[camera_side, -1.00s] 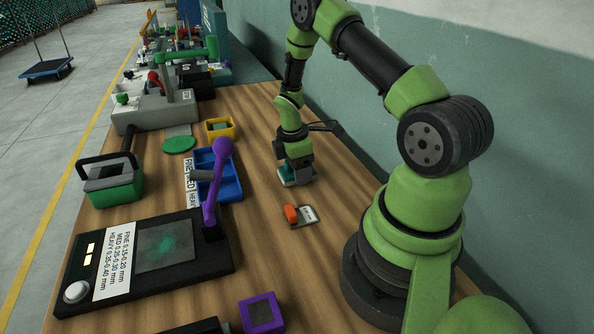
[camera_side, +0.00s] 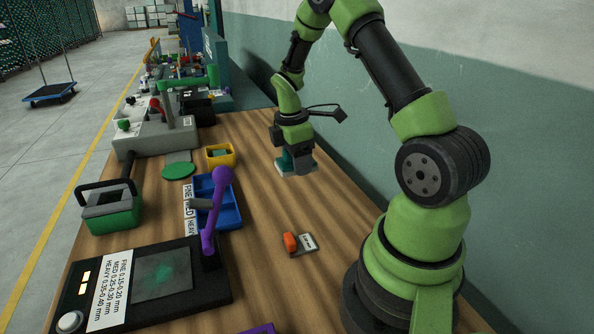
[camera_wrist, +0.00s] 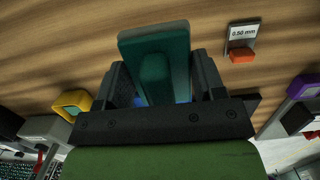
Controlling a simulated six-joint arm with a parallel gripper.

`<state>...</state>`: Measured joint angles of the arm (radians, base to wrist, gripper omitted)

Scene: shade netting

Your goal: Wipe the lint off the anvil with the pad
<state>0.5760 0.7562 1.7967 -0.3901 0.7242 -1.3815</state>
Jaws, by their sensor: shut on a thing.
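My gripper (camera_side: 294,150) is shut on the teal pad (camera_side: 284,163) by its handle, above the bare wood right of the blue tray. In the wrist view the pad (camera_wrist: 178,45) stands between the two fingers (camera_wrist: 165,85), its underside hidden. The anvil (camera_side: 182,258) is the grey square plate on the black gauge at the lower left. Green lint (camera_side: 160,272) lies smeared near its middle. The pad is well apart from the anvil, farther back and to the right.
A purple lever (camera_side: 212,215) stands upright at the anvil's back right corner. The blue tray (camera_side: 232,217) lies behind it. An orange and grey 0.50 mm piece (camera_side: 299,243) lies on the wood. A yellow box (camera_side: 221,155) and green-based tool (camera_side: 112,215) stand farther back.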

